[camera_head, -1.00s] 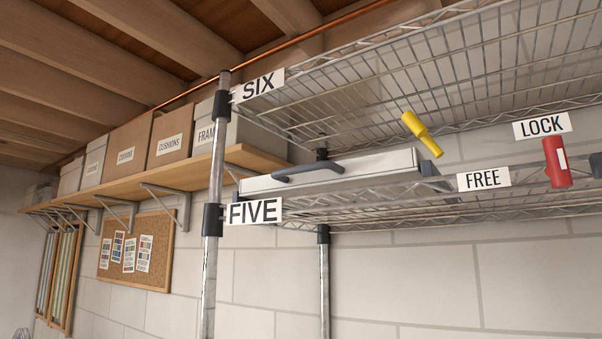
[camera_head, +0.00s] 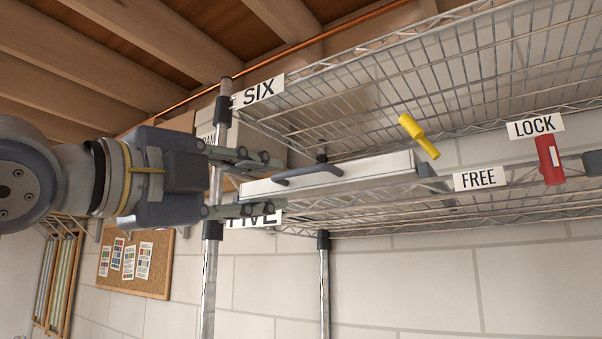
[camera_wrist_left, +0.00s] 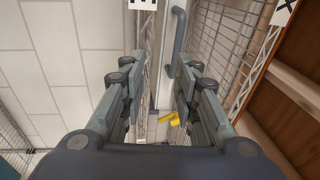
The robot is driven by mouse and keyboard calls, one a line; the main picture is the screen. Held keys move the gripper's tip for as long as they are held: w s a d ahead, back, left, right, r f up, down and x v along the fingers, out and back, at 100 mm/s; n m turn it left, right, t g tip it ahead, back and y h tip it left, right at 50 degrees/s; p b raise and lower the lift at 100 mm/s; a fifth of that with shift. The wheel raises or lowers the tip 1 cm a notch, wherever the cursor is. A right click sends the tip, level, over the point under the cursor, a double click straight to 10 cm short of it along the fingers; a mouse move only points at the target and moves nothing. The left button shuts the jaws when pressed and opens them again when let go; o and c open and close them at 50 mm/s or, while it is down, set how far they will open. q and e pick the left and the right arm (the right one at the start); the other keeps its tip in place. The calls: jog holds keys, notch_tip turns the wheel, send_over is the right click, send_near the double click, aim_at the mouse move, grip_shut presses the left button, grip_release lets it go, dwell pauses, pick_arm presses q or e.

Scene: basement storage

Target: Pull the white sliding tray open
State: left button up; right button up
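The white sliding tray (camera_head: 350,176) lies on the wire shelf between the SIX and FIVE labels. Its dark grey bar handle (camera_head: 308,172) is on its front face. My left gripper (camera_head: 270,185) has come in from the left and is open, its two fingers apart one above the other, near the tray's left end. The fingers point toward the handle but do not hold it. In the left wrist view the handle (camera_wrist_left: 180,45) shows beyond the fingertips, nearer the right finger. My right gripper is not in view.
A yellow lever (camera_head: 418,137) hangs above the tray's right end, near the FREE label (camera_head: 479,179). A red piece (camera_head: 550,160) is under the LOCK label (camera_head: 536,126). The wire shelf above (camera_head: 420,85) and a metal post (camera_head: 212,260) border the tray.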

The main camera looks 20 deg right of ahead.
aim_at(298, 172)
pick_arm(q)
jog(key=shift+n+t+y, duration=0.4)
jog(key=shift+t+y, duration=0.1)
jog(key=shift+t, duration=0.3)
jog(key=w+d+r+p, duration=0.1)
jog(key=d+p, duration=0.1)
jog(key=w+d+r+p, duration=0.1)
jog(key=w+d+p, duration=0.1)
jog(key=w+d+r+p, duration=0.1)
jog(key=d+r, duration=0.1)
jog(key=shift+w+d+p, duration=0.3)
jog(key=shift+p, duration=0.1)
jog(key=shift+w+d, duration=0.4)
jog(key=shift+c, duration=0.3)
grip_shut()
